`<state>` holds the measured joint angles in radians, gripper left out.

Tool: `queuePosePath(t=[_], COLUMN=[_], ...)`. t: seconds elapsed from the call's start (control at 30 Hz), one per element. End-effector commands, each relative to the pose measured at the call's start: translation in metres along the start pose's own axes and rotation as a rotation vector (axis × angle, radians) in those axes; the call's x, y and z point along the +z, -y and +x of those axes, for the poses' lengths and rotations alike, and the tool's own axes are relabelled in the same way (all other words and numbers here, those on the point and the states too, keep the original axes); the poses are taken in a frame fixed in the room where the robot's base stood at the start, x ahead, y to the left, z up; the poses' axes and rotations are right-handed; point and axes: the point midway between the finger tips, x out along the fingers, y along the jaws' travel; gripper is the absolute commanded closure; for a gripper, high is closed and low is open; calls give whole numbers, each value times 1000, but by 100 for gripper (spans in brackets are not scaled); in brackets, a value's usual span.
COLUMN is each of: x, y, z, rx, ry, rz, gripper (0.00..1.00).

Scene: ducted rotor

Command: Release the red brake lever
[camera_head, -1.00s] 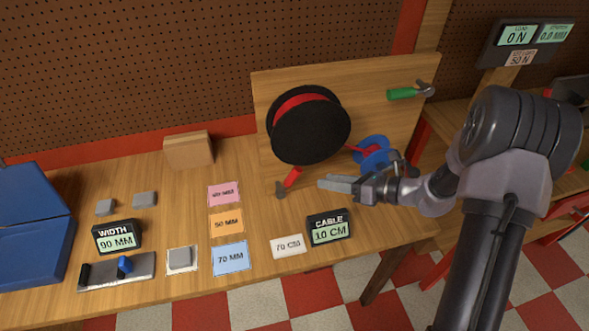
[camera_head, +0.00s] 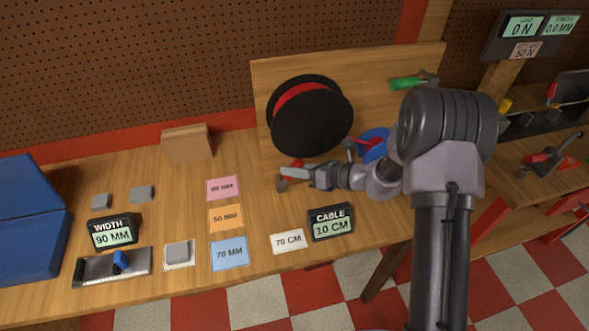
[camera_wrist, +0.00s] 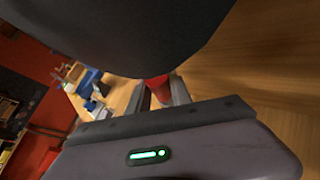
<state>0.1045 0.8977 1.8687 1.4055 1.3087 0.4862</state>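The red brake lever (camera_head: 298,162) sits below the black spool (camera_head: 309,118) with its red band, at the foot of the upright wooden board. My gripper (camera_head: 284,173) is at the lever and hides most of it in the head view. In the wrist view the lever's red part (camera_wrist: 158,88) shows between the two fingers of my gripper (camera_wrist: 161,97). The fingers look apart, one on each side of it. I cannot tell whether either finger touches it. The spool's dark underside fills the top of the wrist view.
The blue wheel (camera_head: 374,143) with a red crank is right of the spool, partly behind my arm. A green-handled lever (camera_head: 407,83) is higher on the board. The cable display (camera_head: 330,223) reads 10 CM. The bench left of the lever is clear up to the colored cards.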

Motion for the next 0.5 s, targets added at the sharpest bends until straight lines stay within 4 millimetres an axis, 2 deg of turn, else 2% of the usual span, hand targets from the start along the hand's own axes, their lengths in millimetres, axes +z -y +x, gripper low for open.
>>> queuePosePath(t=[0.03,0.1,0.5], x=[0,0,0], y=[0,0,0], z=[0,0,0], rx=[0,0,0], ry=[0,0,0], rz=[0,0,0], gripper=[90,100,100])
